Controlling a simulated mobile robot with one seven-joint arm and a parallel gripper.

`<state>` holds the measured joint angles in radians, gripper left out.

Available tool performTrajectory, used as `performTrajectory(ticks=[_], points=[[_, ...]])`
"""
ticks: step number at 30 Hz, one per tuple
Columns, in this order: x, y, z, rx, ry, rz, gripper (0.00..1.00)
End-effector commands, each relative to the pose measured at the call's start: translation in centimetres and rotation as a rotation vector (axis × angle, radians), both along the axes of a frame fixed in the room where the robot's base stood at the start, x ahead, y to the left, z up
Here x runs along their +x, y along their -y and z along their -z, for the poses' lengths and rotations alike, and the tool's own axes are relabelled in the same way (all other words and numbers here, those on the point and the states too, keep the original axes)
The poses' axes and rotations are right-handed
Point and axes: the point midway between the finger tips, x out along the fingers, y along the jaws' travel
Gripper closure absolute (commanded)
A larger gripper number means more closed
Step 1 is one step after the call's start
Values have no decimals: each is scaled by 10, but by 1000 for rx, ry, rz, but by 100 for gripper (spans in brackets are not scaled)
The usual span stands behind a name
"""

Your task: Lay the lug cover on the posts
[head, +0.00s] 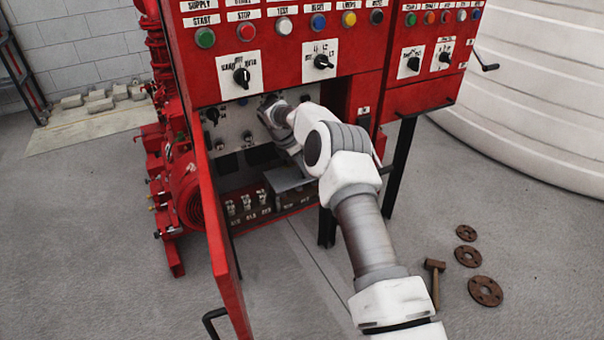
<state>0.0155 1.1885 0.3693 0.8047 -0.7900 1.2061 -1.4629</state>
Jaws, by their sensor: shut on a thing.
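The lug cover (287,179) appears as a grey, flat plate inside the open lower bay of the red panel. My gripper (291,160) is shut on it from above, and my arm hides part of both. Below the cover, a row of pale terminal lugs or posts (248,206) stands along the bay floor. The cover looks to be above the right part of this row. Its right end is hidden behind my arm, and I cannot tell whether it touches the posts.
The red cabinet door (216,245) hangs open on the left of the bay. A panel with switches (241,76) is above. A hammer (434,280) and rusty flanges (485,291) lie on the floor at right. A red pump (186,190) stands at left.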

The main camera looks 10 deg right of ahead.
Motion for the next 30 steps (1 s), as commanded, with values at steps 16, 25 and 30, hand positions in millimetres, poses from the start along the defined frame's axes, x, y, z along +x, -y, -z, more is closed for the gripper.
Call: performTrajectory(ticks=[16, 25, 30], points=[[0, 0, 18, 1, 0, 1, 56], [0, 0, 18, 1, 0, 1, 44], [-1, -2, 9, 0, 1, 0, 44]])
